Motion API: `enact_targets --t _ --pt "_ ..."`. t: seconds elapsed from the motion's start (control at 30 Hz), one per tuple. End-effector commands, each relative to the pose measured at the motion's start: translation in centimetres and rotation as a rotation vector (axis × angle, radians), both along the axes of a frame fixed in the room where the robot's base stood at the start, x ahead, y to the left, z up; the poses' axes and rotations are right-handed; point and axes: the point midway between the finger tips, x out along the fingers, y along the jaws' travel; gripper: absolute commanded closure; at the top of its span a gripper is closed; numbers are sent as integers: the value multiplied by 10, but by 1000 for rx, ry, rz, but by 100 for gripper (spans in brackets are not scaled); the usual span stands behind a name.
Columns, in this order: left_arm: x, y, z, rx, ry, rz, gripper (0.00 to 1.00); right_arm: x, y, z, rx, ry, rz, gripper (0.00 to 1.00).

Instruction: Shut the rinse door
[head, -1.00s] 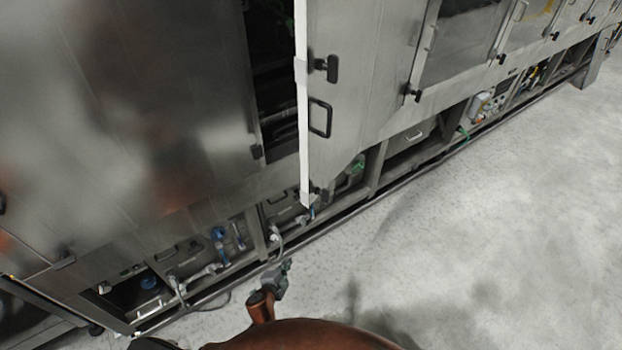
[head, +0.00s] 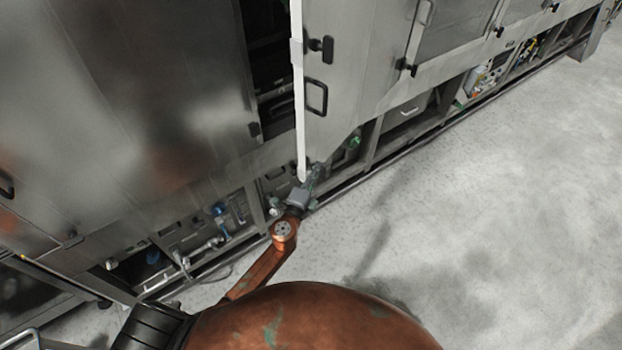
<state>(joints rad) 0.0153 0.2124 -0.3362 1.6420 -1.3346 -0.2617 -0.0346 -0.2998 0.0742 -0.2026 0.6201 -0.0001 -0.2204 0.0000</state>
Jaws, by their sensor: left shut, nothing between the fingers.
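The rinse door (head: 360,70) is a grey steel panel with a white edge, a black latch (head: 322,47) and a black handle (head: 316,97). It stands open, swung out from the machine, with a dark opening (head: 268,70) to its left. My left gripper (head: 316,172) is shut and empty at the door's lower corner. It overlaps the bottom edge in the picture; I cannot tell if it touches. My right gripper is not in view.
The steel machine front (head: 130,110) fills the left and top. Below it are open bays with hoses and a blue fitting (head: 220,211). The grey floor (head: 480,220) on the right is clear.

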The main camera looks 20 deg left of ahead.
Motion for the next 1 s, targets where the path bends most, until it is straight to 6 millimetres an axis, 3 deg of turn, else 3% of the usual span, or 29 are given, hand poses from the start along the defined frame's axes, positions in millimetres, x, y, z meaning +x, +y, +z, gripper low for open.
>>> enact_targets --t 0.1,0.37,0.8,1.0 --pt "21 4 0 3 1 3 100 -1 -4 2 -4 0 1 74" --pt "28 33 -1 1 1 0 100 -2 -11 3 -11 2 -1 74" --pt "30 37 -1 -1 1 -1 100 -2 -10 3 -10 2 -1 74" --pt "50 50 -9 7 1 -59 100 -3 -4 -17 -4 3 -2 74"
